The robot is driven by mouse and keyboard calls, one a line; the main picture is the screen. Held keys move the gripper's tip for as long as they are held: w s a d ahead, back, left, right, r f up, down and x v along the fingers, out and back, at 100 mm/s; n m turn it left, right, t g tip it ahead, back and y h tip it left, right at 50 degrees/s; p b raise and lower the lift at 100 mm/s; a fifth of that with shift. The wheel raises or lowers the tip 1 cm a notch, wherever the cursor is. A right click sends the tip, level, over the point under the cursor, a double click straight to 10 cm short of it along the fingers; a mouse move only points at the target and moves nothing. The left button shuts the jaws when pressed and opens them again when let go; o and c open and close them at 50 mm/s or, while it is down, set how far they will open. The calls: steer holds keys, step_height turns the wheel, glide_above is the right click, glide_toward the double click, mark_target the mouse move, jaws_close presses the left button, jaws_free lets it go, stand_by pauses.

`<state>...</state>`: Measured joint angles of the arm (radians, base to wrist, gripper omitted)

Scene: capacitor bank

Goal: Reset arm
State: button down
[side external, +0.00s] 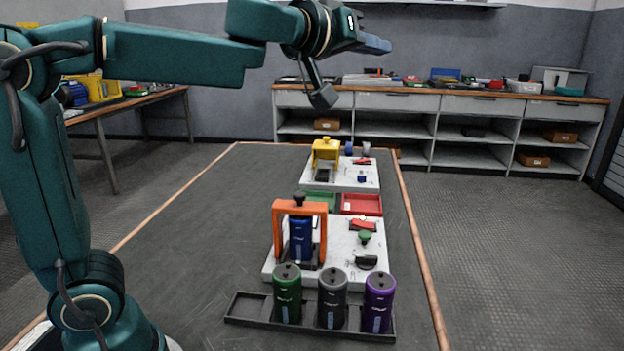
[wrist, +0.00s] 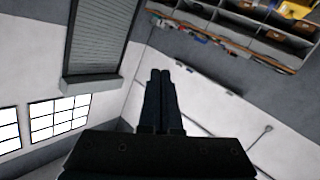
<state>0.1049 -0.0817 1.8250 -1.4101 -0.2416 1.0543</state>
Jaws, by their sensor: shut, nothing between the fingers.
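My gripper (side external: 376,44) is raised high above the far part of the table in the side external view, pointing to the right and roughly level. In the wrist view its fingers (wrist: 161,75) are together with nothing between them. On the table, a blue capacitor (side external: 300,240) stands upright inside an orange frame (side external: 278,222) on a near light-coloured board (side external: 340,254). Green (side external: 287,294), dark grey (side external: 332,299) and purple (side external: 378,303) capacitors stand upright in a black rack (side external: 243,307) at the front. My gripper is well apart from all of them.
A far board (side external: 357,173) carries a yellow frame (side external: 326,147) and small parts. A green tray (side external: 319,200) and a red tray (side external: 361,204) lie between the boards. The table's left side (side external: 215,225) is bare. A shelving bench (side external: 440,103) stands behind.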

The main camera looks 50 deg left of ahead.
steer(key=s+d+f+m+g+h, duration=0.2)
steer(key=s+d+f+m+h, duration=0.15)
steer(key=s, duration=0.25)
steer(key=s+d+f+m+g+h, duration=0.1)
steer(key=s+d+f+m+h, duration=0.15)
steer(key=s+d+f, duration=0.35)
steer(key=s+a+f+g+y, duration=0.3)
steer(key=s+a+f+g, duration=0.2)
steer(key=s+f, duration=0.8)
step_height(320, 180, down, 2)
steer(key=g, duration=0.2)
steer(key=shift+s+a+f+n+g+y, duration=0.2)
steer(key=shift+s+n+g+y, duration=0.1)
steer(key=shift+s+n+g, duration=0.1)
